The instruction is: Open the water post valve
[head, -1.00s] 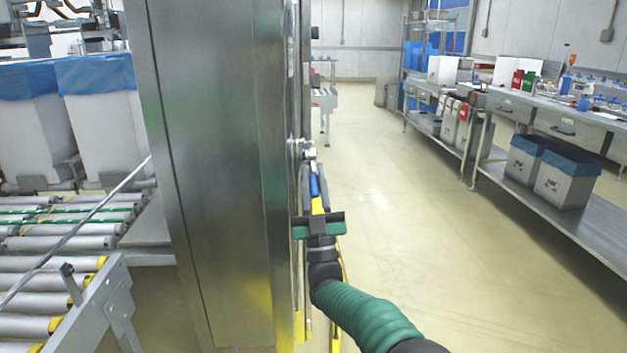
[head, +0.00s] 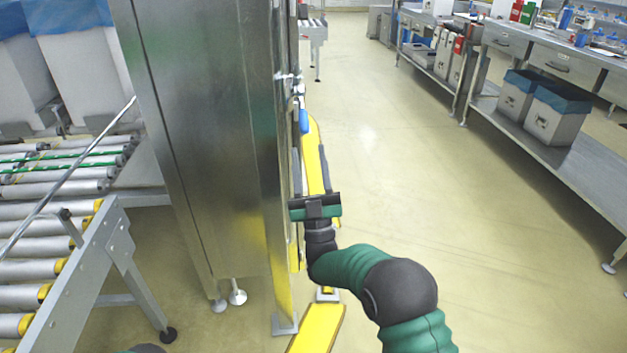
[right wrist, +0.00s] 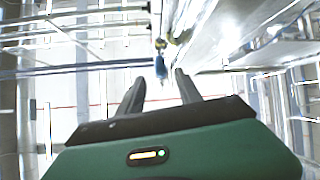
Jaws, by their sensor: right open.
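A small blue valve handle (head: 303,121) hangs below a metal fitting (head: 288,77) on the right side of the tall steel cabinet. In the right wrist view the blue handle (right wrist: 161,67) shows ahead, near the gap between the fingertips, with a brass-coloured fitting (right wrist: 160,43) above it. My right gripper (head: 309,148) is open, its fingers pointing toward the handle from below in the picture. The handle looks just beyond the fingertips; I cannot tell whether they touch.
The steel cabinet (head: 205,130) stands close to the left of my right arm. A yellow floor-level piece (head: 318,328) lies beneath the arm. A roller conveyor (head: 50,220) is at the left, and a steel workbench (head: 560,165) is at the right. The floor between cabinet and bench is clear.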

